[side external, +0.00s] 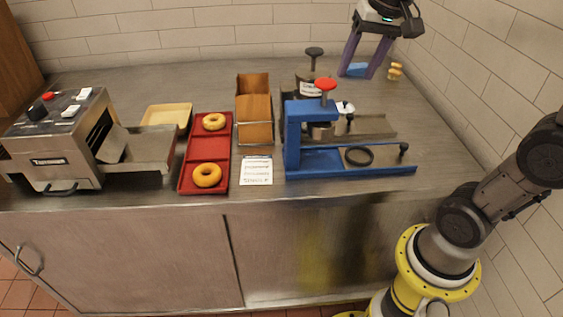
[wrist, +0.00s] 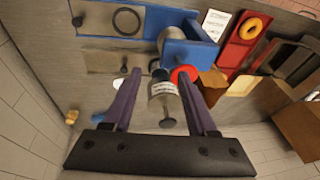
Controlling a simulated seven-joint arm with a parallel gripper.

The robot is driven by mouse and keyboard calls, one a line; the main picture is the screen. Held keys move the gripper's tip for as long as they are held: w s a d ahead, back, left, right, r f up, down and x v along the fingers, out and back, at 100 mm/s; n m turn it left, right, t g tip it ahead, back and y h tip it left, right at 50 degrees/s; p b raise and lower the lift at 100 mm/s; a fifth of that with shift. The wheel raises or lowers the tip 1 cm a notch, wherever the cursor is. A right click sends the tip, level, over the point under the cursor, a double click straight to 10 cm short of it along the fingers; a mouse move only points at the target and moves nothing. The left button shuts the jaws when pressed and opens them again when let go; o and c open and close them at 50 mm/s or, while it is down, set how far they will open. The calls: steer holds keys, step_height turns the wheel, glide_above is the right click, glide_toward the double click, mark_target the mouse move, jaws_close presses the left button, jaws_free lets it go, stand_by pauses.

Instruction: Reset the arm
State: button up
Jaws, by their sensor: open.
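My gripper (side external: 358,76) is at the back right of the counter in the side view, its two purple fingers spread wide and pointing down. It is open with nothing held between the fingers. In the wrist view the gripper (wrist: 160,78) also shows spread fingers, with a dark canister with a white label (wrist: 163,100) seen between them. The gripper stands behind and right of the blue press (side external: 295,135), apart from it. I cannot tell the exact gap between the fingertips and the counter.
The blue press has a red knob (side external: 326,85); a dark-knobbed canister (side external: 314,52) stands behind it. A red tray (side external: 206,150) holds two bagels. A wooden holder (side external: 254,108), a tan tray (side external: 168,116) and a toaster machine (side external: 50,150) are further left. A small yellow object (side external: 395,72) lies right of my gripper.

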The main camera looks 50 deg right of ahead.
steer(key=s+a+f+n+t, duration=0.2)
steer(key=s+a+f+n, duration=0.4)
steer(key=s, duration=0.6)
step_height(320, 180, down, 3)
steer(key=shift+r+n+y, duration=0.15)
steer(key=shift+n+y, duration=0.25)
steer(key=shift+n, duration=0.8)
